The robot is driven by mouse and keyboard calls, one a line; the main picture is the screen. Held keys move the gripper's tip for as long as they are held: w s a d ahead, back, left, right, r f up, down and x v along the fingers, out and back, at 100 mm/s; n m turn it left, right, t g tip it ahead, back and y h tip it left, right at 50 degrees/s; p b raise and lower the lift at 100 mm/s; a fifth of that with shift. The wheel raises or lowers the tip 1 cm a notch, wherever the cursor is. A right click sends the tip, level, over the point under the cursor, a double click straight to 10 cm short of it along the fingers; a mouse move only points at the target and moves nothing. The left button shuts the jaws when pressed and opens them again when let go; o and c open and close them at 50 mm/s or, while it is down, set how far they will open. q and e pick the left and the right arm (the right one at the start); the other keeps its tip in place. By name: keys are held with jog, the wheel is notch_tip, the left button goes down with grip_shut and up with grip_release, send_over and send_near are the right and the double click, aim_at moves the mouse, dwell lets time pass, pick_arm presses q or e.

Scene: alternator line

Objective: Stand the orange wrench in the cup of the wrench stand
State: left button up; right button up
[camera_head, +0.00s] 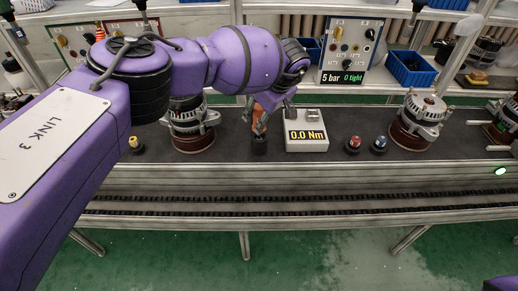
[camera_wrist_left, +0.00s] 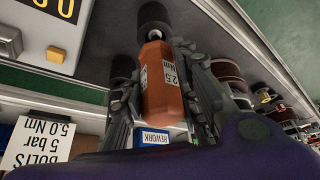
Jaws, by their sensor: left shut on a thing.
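The orange wrench (camera_head: 260,117) is held by my left gripper (camera_head: 262,108) above the conveyor, left of the torque display box. In the left wrist view the wrench (camera_wrist_left: 161,85) lies between the two dark fingers, with a white label on it. My left gripper (camera_wrist_left: 158,75) is shut on it. A black cup (camera_head: 259,144), which looks like that of the wrench stand, is directly below the wrench in the head view. A dark round end (camera_wrist_left: 154,17) shows past the wrench's metal tip in the wrist view. I cannot tell whether the tip is inside the cup. My right gripper is not in view.
The 0.0 Nm box (camera_head: 306,135) stands close right of the cup. An alternator (camera_head: 193,128) stands to the left and another (camera_head: 415,120) to the right. Yellow (camera_head: 136,143), red (camera_head: 353,145) and blue (camera_head: 380,145) small parts stand on the belt. The front rail (camera_head: 330,180) is clear.

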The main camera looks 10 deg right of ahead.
pick_arm(q)
jog(key=shift+f, duration=0.35)
dwell(0.3)
jog(key=shift+f, duration=0.4)
jog(key=o, duration=1.2)
jog(key=shift+o, duration=0.2)
